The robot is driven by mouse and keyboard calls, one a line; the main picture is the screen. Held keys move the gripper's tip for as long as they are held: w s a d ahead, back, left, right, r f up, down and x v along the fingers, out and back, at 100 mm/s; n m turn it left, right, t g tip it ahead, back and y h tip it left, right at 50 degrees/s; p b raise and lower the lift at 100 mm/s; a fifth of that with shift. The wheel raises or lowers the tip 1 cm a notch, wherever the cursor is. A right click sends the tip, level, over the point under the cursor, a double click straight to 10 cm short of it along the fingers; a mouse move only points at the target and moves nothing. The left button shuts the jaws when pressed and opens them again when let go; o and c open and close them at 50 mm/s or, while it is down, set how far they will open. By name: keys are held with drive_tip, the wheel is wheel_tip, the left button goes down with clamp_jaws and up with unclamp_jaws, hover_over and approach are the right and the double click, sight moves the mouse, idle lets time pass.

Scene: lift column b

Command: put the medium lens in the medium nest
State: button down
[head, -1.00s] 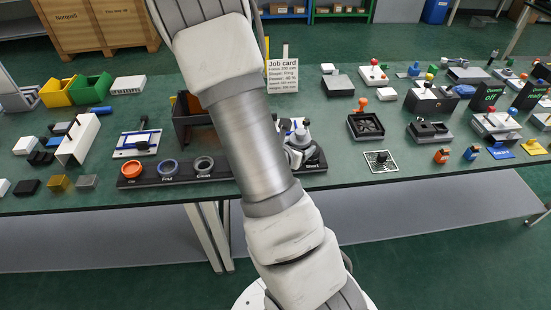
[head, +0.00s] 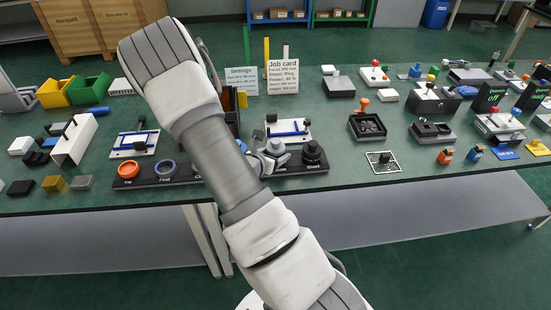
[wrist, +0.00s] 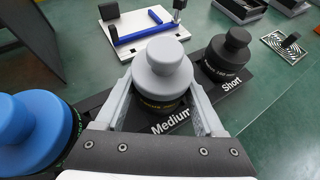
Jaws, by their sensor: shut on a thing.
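The medium lens (wrist: 162,72) has a grey stepped cap and a dark barrel with yellow print. My gripper (wrist: 164,98) is shut on it, one finger on each side. The lens is upright at the word "Medium" on the black rack (wrist: 182,122); its base is hidden, so I cannot tell whether it is fully seated in the medium nest. In the head view the grey lens (head: 275,147) shows beside my arm, with my gripper (head: 266,160) at it. A black lens (wrist: 229,52) stands at "Short" to the right, and a blue lens (wrist: 30,130) is at the left.
A white fixture with a blue bar (wrist: 145,32) lies behind the rack. A job card (head: 283,76) stands behind.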

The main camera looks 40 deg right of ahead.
drive_tip(key=shift+f, duration=0.1)
drive_tip(key=shift+f, duration=0.1)
drive_tip(key=shift+f, duration=0.15)
unclamp_jaws()
